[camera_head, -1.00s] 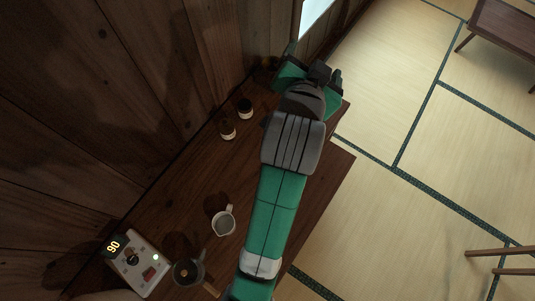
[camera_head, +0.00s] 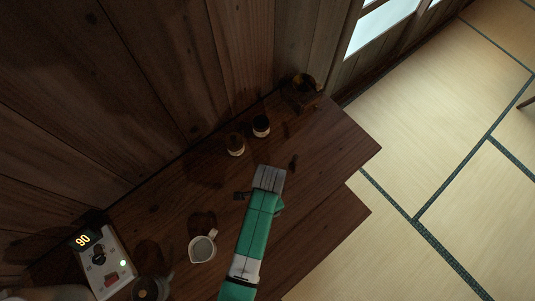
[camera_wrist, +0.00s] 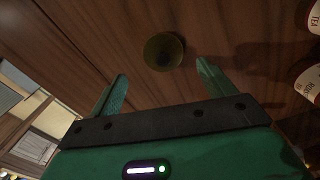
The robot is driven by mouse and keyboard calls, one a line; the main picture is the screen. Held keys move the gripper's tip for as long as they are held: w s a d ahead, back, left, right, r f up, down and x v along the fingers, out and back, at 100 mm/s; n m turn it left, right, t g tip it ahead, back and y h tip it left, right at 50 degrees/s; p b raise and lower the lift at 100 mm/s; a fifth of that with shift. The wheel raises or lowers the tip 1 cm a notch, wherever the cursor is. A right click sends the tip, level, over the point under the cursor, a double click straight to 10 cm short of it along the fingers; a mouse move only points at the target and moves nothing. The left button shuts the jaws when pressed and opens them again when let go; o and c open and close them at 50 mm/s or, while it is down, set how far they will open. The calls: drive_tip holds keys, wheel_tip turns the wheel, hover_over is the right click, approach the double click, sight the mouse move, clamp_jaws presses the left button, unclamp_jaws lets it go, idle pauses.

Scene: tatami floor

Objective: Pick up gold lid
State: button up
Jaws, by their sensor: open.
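A round, dull gold disc, which looks like the gold lid (camera_wrist: 164,51), lies on the dark wooden surface in the wrist view, a little beyond the gap between my fingertips. My gripper (camera_wrist: 161,70) is open and empty, with one green finger on each side, pointing towards the table. The lid is apart from both fingers. In the head view my arm reaches up over the table from the bottom; the fingers are hidden there and I cannot make out the lid.
Two labelled jars (camera_head: 235,146) (camera_head: 261,126) stand near the wall; they show at right in the wrist view (camera_wrist: 308,82). A grinder-like item (camera_head: 303,93) stands at the far corner. A white pitcher (camera_head: 201,248), a dark pot (camera_head: 150,289) and a device reading 90 (camera_head: 103,264) are lower left.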

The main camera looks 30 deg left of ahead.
drive_tip(key=f, duration=0.3)
drive_tip(key=f+b, duration=0.1)
drive_tip(key=f, duration=0.1)
drive_tip(key=shift+a, duration=0.3)
drive_tip(key=c, duration=1.1)
drive_tip(key=shift+o, duration=0.2)
wheel_tip(320, 180, up, 4)
drive_tip(key=shift+p, duration=0.5)
drive_tip(key=s, duration=1)
drive_tip(key=s+r+p, duration=0.1)
drive_tip(key=s, duration=0.5)
